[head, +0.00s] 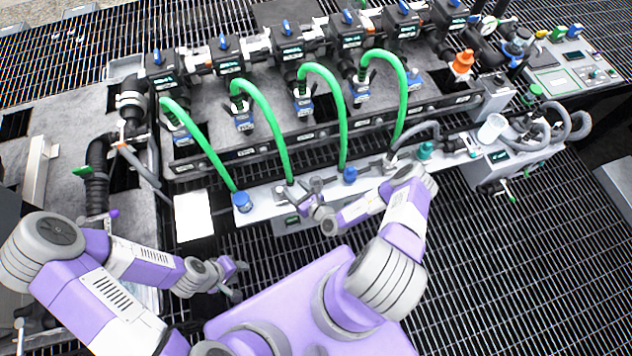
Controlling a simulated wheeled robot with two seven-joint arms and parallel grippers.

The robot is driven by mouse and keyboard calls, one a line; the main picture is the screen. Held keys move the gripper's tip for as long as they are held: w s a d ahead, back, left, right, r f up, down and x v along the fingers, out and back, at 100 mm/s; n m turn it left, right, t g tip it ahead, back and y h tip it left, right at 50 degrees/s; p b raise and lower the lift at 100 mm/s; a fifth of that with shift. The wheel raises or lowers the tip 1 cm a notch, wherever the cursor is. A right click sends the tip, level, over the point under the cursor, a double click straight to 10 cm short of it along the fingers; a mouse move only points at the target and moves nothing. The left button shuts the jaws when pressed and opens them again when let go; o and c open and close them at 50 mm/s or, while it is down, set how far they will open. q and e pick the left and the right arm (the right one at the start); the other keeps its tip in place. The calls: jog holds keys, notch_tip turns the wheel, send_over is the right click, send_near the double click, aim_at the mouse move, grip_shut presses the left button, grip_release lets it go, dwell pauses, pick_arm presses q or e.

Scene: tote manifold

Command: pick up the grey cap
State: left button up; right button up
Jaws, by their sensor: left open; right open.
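I cannot clearly pick out the grey cap. A small grey piece (316,184) shows at the pale shelf (265,198) beside my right gripper, but I cannot tell whether it is the cap or part of the gripper. My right gripper (300,195) is open over the shelf's front edge, between two blue caps. My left gripper (241,279) is open and empty, low over the dark grating and left of my purple base, apart from the shelf.
A blue cap (242,202), another blue cap (350,175) and a teal cap (425,151) stand along the shelf. Green hoses (273,125) arch from the valve manifold (290,45) to it. A white cup (492,128) stands at right. Open grating (500,260) lies lower right.

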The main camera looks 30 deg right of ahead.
aim_at(317, 181)
jog(key=d+f+m+h, duration=0.1)
jog(key=d+h, duration=0.1)
jog(key=d, duration=0.1)
jog(key=d+f+m+h, duration=0.1)
jog(key=d+m+h, duration=0.1)
jog(key=d, duration=0.1)
jog(key=s+d+f+m+g+h, duration=0.1)
jog(key=d+f+h, duration=0.1)
jog(key=d, duration=0.1)
jog(key=shift+s, duration=0.1)
jog(key=b+x, duration=0.1)
jog(key=x, duration=0.2)
jog(key=f+b+x, duration=0.1)
jog(key=b+x, duration=0.1)
jog(key=x, duration=0.1)
jog(key=shift+w, duration=0.35)
jog(key=shift+c, duration=0.2)
jog(key=c, duration=0.7)
